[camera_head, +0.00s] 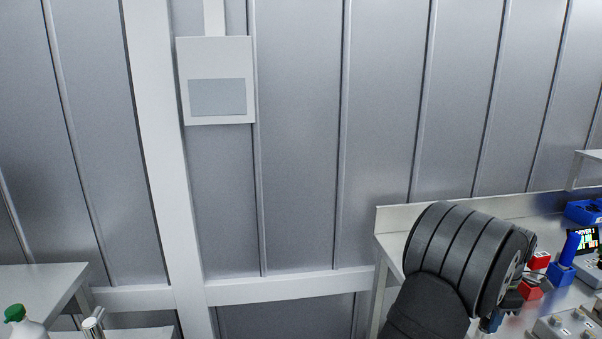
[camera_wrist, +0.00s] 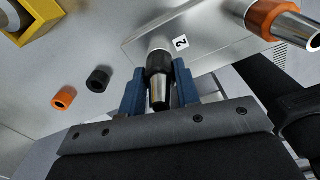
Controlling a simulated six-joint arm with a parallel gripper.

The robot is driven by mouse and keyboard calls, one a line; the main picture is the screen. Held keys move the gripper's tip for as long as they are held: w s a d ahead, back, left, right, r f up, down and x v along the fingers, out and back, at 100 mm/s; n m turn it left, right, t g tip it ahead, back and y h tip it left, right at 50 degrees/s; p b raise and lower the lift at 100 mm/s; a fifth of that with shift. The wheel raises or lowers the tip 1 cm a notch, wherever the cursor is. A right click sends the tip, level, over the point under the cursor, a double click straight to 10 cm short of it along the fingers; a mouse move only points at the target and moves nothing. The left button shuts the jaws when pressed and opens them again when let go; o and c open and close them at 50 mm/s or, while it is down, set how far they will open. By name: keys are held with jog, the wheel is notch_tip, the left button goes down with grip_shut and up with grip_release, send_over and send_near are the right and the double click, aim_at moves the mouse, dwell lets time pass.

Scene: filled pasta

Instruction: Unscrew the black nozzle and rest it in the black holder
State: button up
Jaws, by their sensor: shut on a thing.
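In the wrist view, the black nozzle (camera_wrist: 159,64) sits on a light metal body fixed at a grey plate marked "2", with a dark tapered metal tip toward me. My gripper (camera_wrist: 159,88) has its two blue fingers on either side of it, shut on it. The nozzle is still in line with that body; I cannot tell whether its thread is loose. A short black ring with an open hole, seemingly the black holder (camera_wrist: 97,80), stands on the grey surface to the left, empty and apart from the gripper. In the head view my arm hides the gripper and nozzle.
An orange ring (camera_wrist: 63,98) is left of the black one. A yellow container (camera_wrist: 43,14) is at upper left. A second metal piece with an orange collar (camera_wrist: 266,14) is at upper right. The head view shows a blue bin (camera_head: 583,211) on the right bench.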

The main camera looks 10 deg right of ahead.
jog(key=shift+n, duration=0.8)
jog(key=shift+r, duration=0.1)
jog(key=shift+d+r+m, duration=0.1)
jog(key=shift+r+m, duration=0.15)
jog(key=shift+m, duration=0.05)
jog(key=w+r, duration=0.5)
jog(key=w, duration=0.7)
jog(key=shift+w, duration=0.25)
jog(key=shift+f, duration=2.9)
jog(key=shift+f, duration=1.55)
